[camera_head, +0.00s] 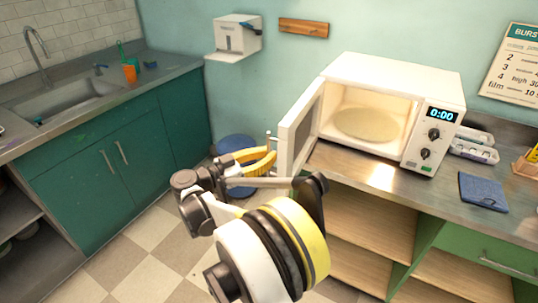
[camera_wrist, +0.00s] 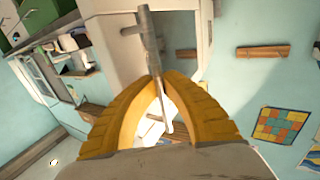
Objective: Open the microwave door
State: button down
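The white microwave (camera_head: 385,80) stands on the counter with its lit inside and round turntable plate (camera_head: 366,124) showing. Its door (camera_head: 300,130) stands wide open, swung out to the left. My gripper (camera_head: 272,156) has yellow fingers and is at the outer side of the door, by the handle. In the wrist view the grey bar handle (camera_wrist: 146,30) runs between the two yellow fingertips (camera_wrist: 162,76), which close in on it from both sides. The fingers bow apart behind the tips. Exact contact is hard to see.
The steel counter (camera_head: 400,188) has a blue cloth (camera_head: 483,192) and egg-carton-like trays (camera_head: 473,150) right of the microwave. Open wooden shelves (camera_head: 365,225) lie below. A blue bin (camera_head: 235,145) stands behind my gripper. Checkered floor (camera_head: 140,255) is free at left, before the green sink cabinet (camera_head: 100,165).

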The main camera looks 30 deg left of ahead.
jog(key=shift+s+f, duration=0.1)
jog(key=shift+s, duration=0.05)
jog(key=c, duration=1.5)
grip_release()
jog(key=shift+s+a, duration=0.15)
jog(key=shift+a, duration=0.05)
jog(key=shift+d, duration=0.1)
jog(key=v, duration=1.1)
jog(key=shift+s+a, duration=0.2)
jog(key=shift+s, duration=0.15)
